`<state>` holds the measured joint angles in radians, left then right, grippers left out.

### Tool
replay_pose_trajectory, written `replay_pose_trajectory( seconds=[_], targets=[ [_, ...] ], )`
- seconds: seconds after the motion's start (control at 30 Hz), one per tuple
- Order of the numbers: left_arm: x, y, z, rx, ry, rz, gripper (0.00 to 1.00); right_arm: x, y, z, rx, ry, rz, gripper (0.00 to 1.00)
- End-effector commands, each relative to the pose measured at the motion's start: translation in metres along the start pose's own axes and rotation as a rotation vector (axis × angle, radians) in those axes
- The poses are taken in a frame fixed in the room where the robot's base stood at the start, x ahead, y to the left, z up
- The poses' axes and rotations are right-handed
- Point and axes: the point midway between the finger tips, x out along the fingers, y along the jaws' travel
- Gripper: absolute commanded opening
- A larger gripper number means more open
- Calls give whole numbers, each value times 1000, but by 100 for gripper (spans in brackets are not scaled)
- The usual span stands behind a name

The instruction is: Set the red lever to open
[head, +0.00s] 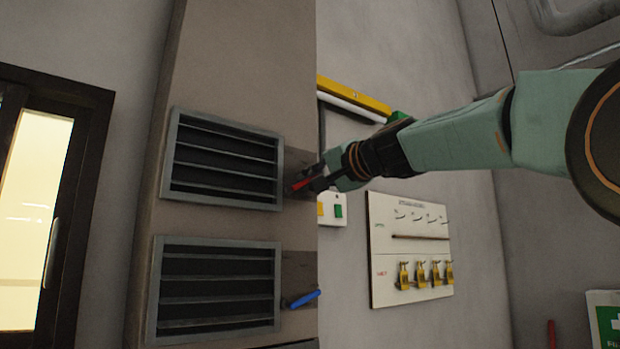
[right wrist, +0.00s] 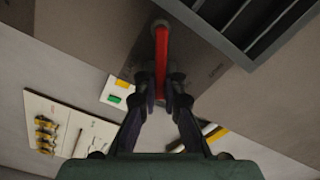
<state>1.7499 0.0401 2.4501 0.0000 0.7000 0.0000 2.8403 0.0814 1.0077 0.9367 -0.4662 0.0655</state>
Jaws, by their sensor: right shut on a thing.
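The red lever (right wrist: 161,62) sits on a dark plate beside a grey vent in the right wrist view. In the head view the red lever (head: 301,184) shows beside the upper vent, partly hidden by my gripper. My right gripper (right wrist: 162,95) is shut on the lower part of the lever, its two fingers on either side. In the head view my right gripper (head: 318,180) reaches in from the right. The lever's markings are too small to read. My left gripper is not in view.
An upper vent (head: 223,160) and a lower vent (head: 216,290) are on the column. A blue lever (head: 304,299) sits beside the lower vent. A white board (head: 410,250) with several yellow padlocks hangs on the right wall. A dark-framed door (head: 75,190) is at left.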

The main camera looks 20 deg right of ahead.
Motion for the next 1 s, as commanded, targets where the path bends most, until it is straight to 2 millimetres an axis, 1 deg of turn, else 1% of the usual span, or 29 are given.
replay_pose_trajectory(
  seconds=[0.1, 0.2, 0.3, 0.57, 0.6, 0.83, 0.87, 1.0],
  targets=[
    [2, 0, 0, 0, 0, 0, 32, 0, 7, 2, 111, -4, 3, 0],
    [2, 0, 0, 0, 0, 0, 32, 0, 10, 2, 177, -4, 3, 0],
    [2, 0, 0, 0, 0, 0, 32, 0, 12, 2, 206, -4, 4, 0],
    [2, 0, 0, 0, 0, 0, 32, 1, 12, 3, 210, -5, 4, 0],
    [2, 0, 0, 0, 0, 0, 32, 1, 12, 3, 210, -5, 4, 11],
    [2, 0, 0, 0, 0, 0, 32, 0, 11, 2, 208, -3, 3, 31],
    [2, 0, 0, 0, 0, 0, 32, 0, 11, 2, 208, -3, 2, 32],
    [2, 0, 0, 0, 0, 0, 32, 0, 10, 2, 207, -2, 2, 32]
  ],
)
